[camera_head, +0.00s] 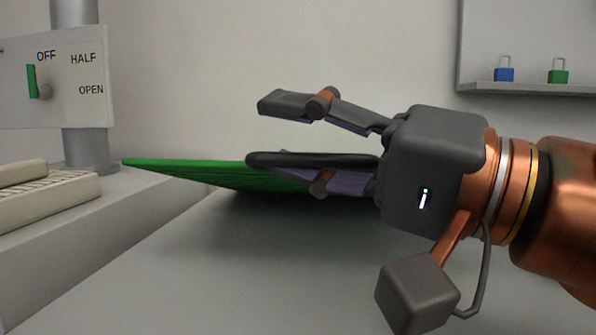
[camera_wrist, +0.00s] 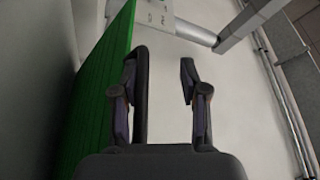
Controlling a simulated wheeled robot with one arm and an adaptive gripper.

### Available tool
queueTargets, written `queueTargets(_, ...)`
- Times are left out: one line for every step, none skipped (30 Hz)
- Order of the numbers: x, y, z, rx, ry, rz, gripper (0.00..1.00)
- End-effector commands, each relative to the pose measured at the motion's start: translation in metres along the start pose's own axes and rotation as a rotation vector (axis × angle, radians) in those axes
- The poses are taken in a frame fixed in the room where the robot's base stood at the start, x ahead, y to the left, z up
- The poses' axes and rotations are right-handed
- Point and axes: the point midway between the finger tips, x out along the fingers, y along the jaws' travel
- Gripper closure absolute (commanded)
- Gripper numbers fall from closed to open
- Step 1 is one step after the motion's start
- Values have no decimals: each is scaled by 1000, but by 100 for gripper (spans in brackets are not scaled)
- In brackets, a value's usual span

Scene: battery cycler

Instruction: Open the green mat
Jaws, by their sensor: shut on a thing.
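The green mat (camera_head: 190,171) is a thin, flat green sheet in the middle of the head view, tilted above the grey surface with a dark shadow under it. Its right part is hidden behind my gripper (camera_head: 262,130). In the wrist view the mat (camera_wrist: 93,90) runs steeply along the left of my gripper (camera_wrist: 163,68). A long dark rounded bar (camera_head: 300,159) lies between my fingers, along the lower one, at the mat. My gripper is shut on the mat by this bar, though the upper finger looks apart from it. How bar and mat join is hidden.
At left stands a panel (camera_head: 62,115) marked OFF, HALF and OPEN, with a green lever and a grey post. A beige keyboard-like block (camera_head: 50,195) lies below it. A shelf (camera_head: 530,88) with blue and green padlocks hangs at back right. The grey surface (camera_head: 190,275) is clear in front.

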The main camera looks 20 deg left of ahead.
Motion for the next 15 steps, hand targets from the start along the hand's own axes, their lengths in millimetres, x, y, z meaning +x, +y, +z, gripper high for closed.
queueTargets(-1, -12, -1, 0, -5, -12, 77)
queueTargets(0, -15, -2, 1, -5, -12, 77)
queueTargets(0, -20, -4, 3, -6, -13, 77)
queueTargets(1, -23, -5, 3, -7, -13, 76)
queueTargets(2, -27, -6, 2, -7, -13, 75)
queueTargets(2, -32, -7, 3, -8, -15, 73)
queueTargets(3, -35, -8, 3, -8, -16, 69)
queueTargets(3, -38, -10, 4, -8, -16, 66)
queueTargets(3, -42, -12, 4, -9, -16, 64)
queueTargets(4, -44, -13, 4, -10, -16, 62)
queueTargets(4, -46, -13, 5, -11, -17, 60)
queueTargets(4, -48, -14, 7, -11, -17, 57)
queueTargets(4, -50, -15, 6, -11, -17, 55)
queueTargets(4, -52, -15, 6, -11, -18, 54)
queueTargets(4, -54, -16, 5, -11, -18, 52)
